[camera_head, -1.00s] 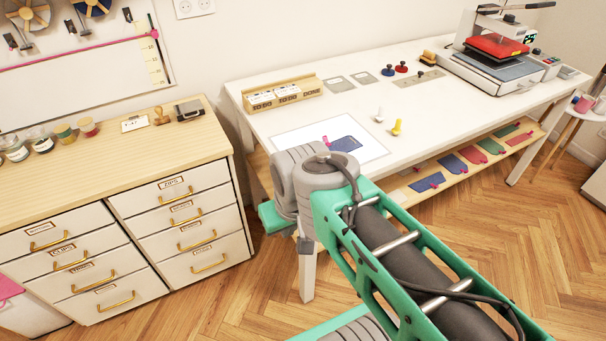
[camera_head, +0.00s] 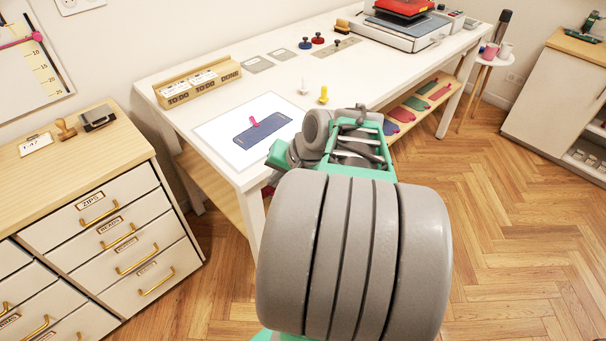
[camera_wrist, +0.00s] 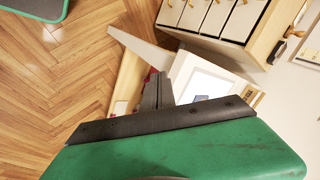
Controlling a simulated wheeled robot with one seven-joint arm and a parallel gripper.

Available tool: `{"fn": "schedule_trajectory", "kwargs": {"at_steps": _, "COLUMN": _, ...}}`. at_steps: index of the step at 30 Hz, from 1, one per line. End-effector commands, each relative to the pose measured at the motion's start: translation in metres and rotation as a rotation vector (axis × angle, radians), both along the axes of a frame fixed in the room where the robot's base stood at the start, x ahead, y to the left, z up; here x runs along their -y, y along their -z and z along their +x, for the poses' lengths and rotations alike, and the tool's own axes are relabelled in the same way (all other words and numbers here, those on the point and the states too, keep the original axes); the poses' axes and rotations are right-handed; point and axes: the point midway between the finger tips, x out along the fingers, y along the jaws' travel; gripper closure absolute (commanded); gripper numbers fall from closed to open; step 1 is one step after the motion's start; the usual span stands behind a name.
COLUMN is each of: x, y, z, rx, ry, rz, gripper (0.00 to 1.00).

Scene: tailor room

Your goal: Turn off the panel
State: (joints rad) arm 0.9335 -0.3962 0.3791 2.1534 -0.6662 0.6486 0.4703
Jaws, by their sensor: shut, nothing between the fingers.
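A bright white panel (camera_head: 220,124) lies flat on the near left part of the white table. A blue fabric piece with a pink tab (camera_head: 262,131) lies on it. In the wrist view the panel (camera_wrist: 222,84) shows right of my fingers, with a bit of blue on it. My gripper (camera_wrist: 158,82) is shut and empty, its dark fingers together near the table's corner. I cannot tell whether it touches anything. In the head view my arm hides the fingers. No switch on the panel can be made out.
A drawer cabinet (camera_head: 120,230) stands at the left. A lower shelf (camera_head: 425,98) holds coloured pieces. The floor at right is clear.

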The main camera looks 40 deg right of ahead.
Motion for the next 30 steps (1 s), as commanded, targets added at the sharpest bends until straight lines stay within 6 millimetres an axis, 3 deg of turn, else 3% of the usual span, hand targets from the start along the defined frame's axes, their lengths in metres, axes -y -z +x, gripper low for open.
{"fn": "schedule_trajectory", "kwargs": {"at_steps": 1, "x": 0.034, "y": 0.02, "z": -0.01, "rx": 0.04, "ry": 0.125, "rz": 0.07, "gripper": 1.0}}
{"fn": "schedule_trajectory", "kwargs": {"at_steps": 3, "x": 0.071, "y": 0.026, "z": -0.023, "rx": 0.108, "ry": 0.267, "rz": 0.157, "gripper": 1.0}}
{"fn": "schedule_trajectory", "kwargs": {"at_steps": 6, "x": 0.109, "y": 0.029, "z": -0.044, "rx": 0.199, "ry": 0.421, "rz": 0.254, "gripper": 1.0}}
{"fn": "schedule_trajectory", "kwargs": {"at_steps": 9, "x": 0.13, "y": 0.027, "z": -0.06, "rx": 0.26, "ry": 0.507, "rz": 0.311, "gripper": 1.0}}
{"fn": "schedule_trajectory", "kwargs": {"at_steps": 22, "x": 0.137, "y": 0.025, "z": -0.063, "rx": 0.283, "ry": 0.535, "rz": 0.333, "gripper": 1.0}}
{"fn": "schedule_trajectory", "kwargs": {"at_steps": 30, "x": 0.134, "y": 0.053, "z": -0.03, "rx": 0.28, "ry": 0.53, "rz": 0.335, "gripper": 1.0}}
